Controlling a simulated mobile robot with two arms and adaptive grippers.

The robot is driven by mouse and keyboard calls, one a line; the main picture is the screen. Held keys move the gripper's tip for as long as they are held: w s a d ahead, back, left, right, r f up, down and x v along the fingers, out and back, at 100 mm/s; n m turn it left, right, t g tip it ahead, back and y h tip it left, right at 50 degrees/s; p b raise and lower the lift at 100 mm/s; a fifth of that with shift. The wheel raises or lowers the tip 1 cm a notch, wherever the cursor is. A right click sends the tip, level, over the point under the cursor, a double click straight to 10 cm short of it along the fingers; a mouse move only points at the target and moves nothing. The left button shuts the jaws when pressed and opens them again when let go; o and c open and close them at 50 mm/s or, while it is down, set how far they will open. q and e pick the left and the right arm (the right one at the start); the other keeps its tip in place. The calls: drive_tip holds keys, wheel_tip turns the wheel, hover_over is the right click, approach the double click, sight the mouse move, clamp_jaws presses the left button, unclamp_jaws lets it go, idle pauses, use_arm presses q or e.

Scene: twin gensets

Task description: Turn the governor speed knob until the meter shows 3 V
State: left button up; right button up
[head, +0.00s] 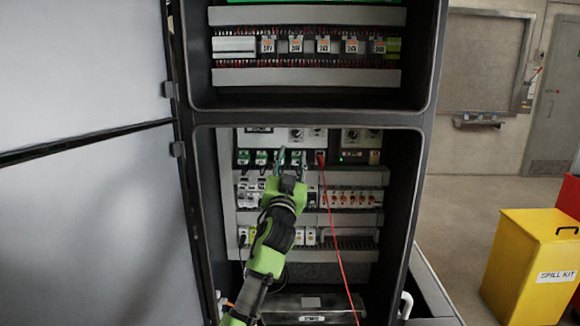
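Several small dark knobs on pale plates sit along the top of the lower cabinet bay, among them a left knob (296,134) and a right knob (353,134). I cannot tell which is the governor speed knob. My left gripper (291,160) points up into the bay, just below the left knobs. Its two fingers are spread, with nothing visible between them; contact with the panel cannot be judged. A dark module with a green light (352,156) sits right of it. No meter reading is legible. My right gripper is not in view.
A red lead (338,250) hangs from a module right of my gripper to the bay's bottom. The open cabinet door (90,220) fills the left side. A yellow spill kit bin (525,265) stands at right. Rows of breakers and wire ducts surround my arm.

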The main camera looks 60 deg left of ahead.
use_arm(q)
drive_tip(key=shift+v, duration=1.75)
